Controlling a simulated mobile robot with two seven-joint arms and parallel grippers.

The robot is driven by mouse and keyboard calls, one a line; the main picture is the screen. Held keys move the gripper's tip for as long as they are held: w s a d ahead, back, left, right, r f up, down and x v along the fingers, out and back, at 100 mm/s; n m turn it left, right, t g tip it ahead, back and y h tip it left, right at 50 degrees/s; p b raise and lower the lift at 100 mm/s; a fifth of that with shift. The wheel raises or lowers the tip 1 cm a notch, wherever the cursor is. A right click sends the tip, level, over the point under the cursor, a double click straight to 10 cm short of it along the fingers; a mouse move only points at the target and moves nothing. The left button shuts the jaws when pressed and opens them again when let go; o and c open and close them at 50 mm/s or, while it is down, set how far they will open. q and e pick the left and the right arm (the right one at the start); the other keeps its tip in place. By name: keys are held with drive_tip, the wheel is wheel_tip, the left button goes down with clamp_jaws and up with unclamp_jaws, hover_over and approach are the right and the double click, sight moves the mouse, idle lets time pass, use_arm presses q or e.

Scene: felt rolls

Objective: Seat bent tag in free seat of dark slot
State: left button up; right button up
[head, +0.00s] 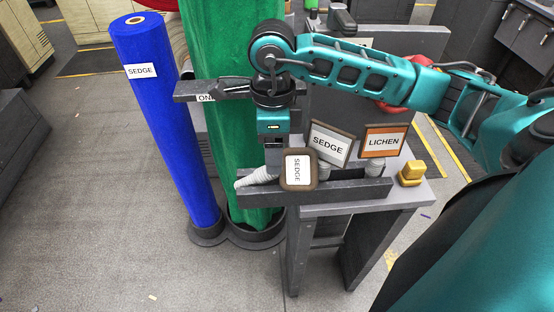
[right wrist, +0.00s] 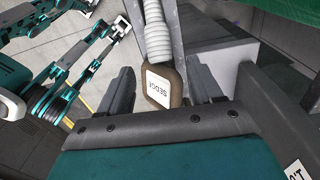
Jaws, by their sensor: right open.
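The bent tag (head: 298,170) has a brown rounded frame, a white SEDGE face and a pale ribbed stem. In the head view its stem points left across the left end of the dark slotted rail (head: 345,194). I cannot tell whether the stem sits in a seat. My right gripper (head: 272,160) is over the tag from above. In the right wrist view the tag (right wrist: 162,85) hangs between my two open fingers, with gaps on both sides. A grey-framed SEDGE tag (head: 330,143) and an orange LICHEN tag (head: 384,141) stand upright on the rail. My left gripper is not seen.
The rail is on a grey stand (head: 407,192) with a yellow block (head: 412,173) at its right. A green roll (head: 232,60) and a blue SEDGE roll (head: 165,120) stand upright in round dark holders to the left. Open floor lies left and in front.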

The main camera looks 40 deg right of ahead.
drive_tip(key=shift+w+a+f, duration=0.1)
drive_tip(key=shift+a+f, duration=0.05)
drive_tip(key=shift+f, duration=0.75)
drive_tip(key=shift+w+a+f, duration=0.1)
drive_tip(key=shift+a+f, duration=0.05)
drive_tip(key=shift+f, duration=0.8)
drive_tip(key=shift+w+a+f, duration=0.1)
drive_tip(key=shift+a+f, duration=0.05)
drive_tip(key=shift+f, duration=0.75)
drive_tip(key=shift+c, duration=0.4)
drive_tip(key=c, duration=1)
drive_tip(key=shift+r, duration=0.15)
